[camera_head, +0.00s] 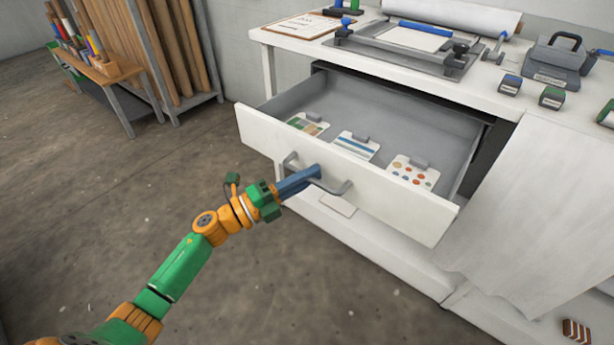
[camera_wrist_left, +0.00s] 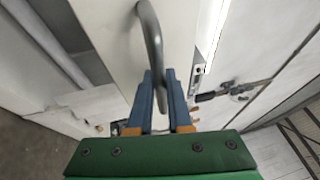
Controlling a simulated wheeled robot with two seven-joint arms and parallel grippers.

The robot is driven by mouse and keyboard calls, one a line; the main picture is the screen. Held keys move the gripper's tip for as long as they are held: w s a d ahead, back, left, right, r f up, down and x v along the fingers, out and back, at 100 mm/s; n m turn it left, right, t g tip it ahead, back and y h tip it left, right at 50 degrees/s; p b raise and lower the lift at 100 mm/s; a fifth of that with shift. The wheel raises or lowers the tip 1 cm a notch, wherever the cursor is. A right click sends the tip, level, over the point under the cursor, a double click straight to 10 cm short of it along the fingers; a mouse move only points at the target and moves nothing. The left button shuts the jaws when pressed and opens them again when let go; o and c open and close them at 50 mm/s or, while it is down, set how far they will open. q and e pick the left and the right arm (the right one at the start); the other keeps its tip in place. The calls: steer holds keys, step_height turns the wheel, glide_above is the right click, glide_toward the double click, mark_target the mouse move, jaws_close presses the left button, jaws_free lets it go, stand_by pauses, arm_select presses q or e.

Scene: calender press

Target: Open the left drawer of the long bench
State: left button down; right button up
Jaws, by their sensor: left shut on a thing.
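The left drawer (camera_head: 395,198) of the long white bench (camera_head: 290,42) is pulled well out, with its grey inside showing. Its grey bar handle (camera_head: 340,188) is on the front panel. My left gripper (camera_head: 312,174) is shut on the handle, its blue fingers around the bar. In the left wrist view, the handle (camera_wrist_left: 150,40) runs between the fingers of my left gripper (camera_wrist_left: 160,82). Several patterned cards (camera_head: 355,146) with grey tabs lie in the drawer. My right gripper is not in view.
A press frame (camera_head: 405,48), a clipboard (camera_head: 300,26) and small blocks (camera_head: 551,97) are on the bench top. A white cloth (camera_head: 545,210) hangs at the right of the drawer. The floor (camera_head: 110,220) left of the bench is clear. A rack with rolls (camera_head: 170,45) stands at the back left.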

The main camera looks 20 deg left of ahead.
arm_select(q)
steer(key=c, duration=0.8)
jaws_free()
steer(key=shift+c, duration=0.2)
steer(key=b+v, duration=0.1)
steer(key=v, duration=0.6)
